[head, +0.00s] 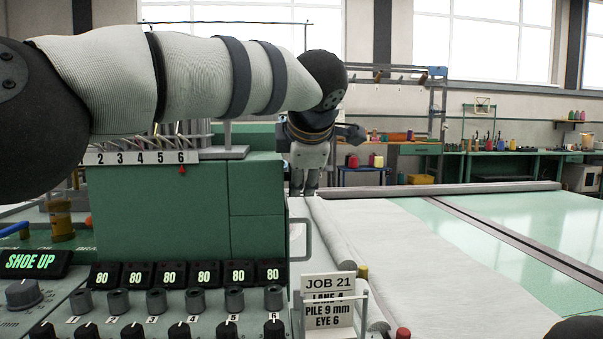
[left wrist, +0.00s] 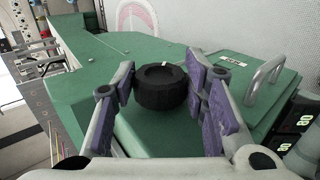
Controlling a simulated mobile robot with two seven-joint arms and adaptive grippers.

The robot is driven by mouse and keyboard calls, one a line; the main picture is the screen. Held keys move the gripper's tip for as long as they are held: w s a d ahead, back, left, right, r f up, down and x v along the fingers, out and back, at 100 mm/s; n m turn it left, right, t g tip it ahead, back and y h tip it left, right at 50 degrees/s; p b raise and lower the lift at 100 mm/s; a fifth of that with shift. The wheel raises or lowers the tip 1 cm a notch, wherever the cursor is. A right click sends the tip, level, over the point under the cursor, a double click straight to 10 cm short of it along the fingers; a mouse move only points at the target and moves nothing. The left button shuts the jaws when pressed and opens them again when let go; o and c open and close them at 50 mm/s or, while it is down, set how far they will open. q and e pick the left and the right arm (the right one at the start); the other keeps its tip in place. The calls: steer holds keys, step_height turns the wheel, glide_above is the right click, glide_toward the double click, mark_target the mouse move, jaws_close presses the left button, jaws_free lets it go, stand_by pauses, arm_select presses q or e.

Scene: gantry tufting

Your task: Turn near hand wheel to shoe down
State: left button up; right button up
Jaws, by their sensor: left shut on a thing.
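The near hand wheel is a black round knob (left wrist: 160,93) on the green machine housing, with a small white mark on its rim at the far side in the left wrist view. My left gripper (left wrist: 163,82) has its purple-padded fingers on both sides of the wheel, shut on it. In the head view my left gripper (head: 304,186) points down behind the green housing (head: 160,215), which hides the wheel. The shoe display (head: 35,263) reads "SHOE UP" in green. My right gripper is not in view.
A control panel with several "80" displays (head: 188,275) and knobs stands in front. A card (head: 328,300) reads JOB 21, lane 4, pile 9 mm, eye 6. A metal handle (left wrist: 264,80) sits beside the wheel. White cloth (head: 400,250) spreads to the right.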

arm_select(q)
steer(key=shift+t, duration=0.3)
steer(key=t, duration=0.3)
steer(key=shift+s+f+y, duration=0.15)
steer(key=shift+f+y, duration=0.15)
steer(key=shift+y, duration=0.1)
steer(key=shift+f+t, duration=0.15)
steer(key=shift+t, duration=1.25)
steer(key=shift+y, duration=0.3)
steer(key=o, duration=1.2)
